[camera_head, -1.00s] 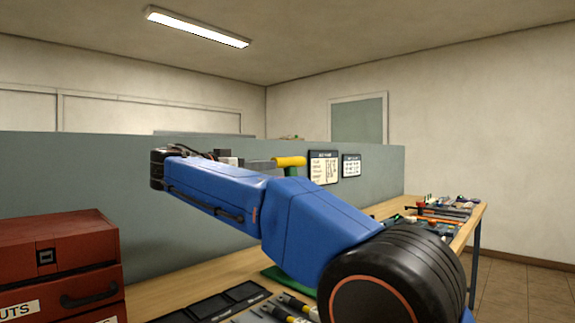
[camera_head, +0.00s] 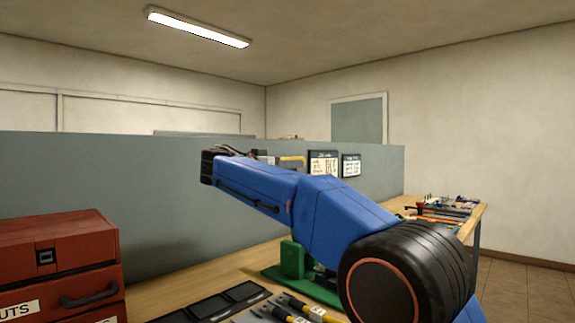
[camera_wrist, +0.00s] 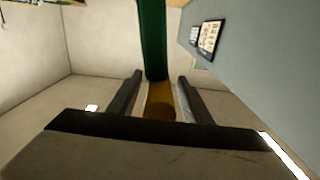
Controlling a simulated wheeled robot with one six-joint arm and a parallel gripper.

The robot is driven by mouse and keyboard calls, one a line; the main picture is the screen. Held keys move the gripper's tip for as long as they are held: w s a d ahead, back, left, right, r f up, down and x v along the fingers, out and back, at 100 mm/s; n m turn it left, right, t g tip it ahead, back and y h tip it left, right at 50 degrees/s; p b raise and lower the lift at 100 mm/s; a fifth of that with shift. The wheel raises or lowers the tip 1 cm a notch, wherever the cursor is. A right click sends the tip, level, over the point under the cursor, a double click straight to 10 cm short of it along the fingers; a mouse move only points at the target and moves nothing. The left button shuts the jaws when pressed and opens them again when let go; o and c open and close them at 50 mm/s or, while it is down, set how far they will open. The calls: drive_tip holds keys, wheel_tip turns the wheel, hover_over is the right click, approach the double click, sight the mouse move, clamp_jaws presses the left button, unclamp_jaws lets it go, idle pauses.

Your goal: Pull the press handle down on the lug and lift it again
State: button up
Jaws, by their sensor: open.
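The press is green. In the head view its green body and base (camera_head: 291,259) stand on the bench, partly hidden behind my blue arm. Its yellow handle (camera_head: 292,161) shows above my arm, partly covered. In the wrist view the yellow handle grip (camera_wrist: 160,100) lies between the two dark fingers of my gripper (camera_wrist: 160,76). A green bar of the press (camera_wrist: 152,40) runs up from it to the top edge. My gripper is open, with a narrow gap seeming to show on each side of the handle. The lug is hidden from both views.
A red drawer chest (camera_head: 55,262) stands at the left. Dark trays (camera_head: 215,303) and several tools lie on the bench in front. More tools (camera_head: 440,210) lie at the bench's far right end. A grey partition (camera_head: 100,180) with posted sheets runs behind.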

clamp_jaws()
drive_tip(key=shift+s+d, duration=0.15)
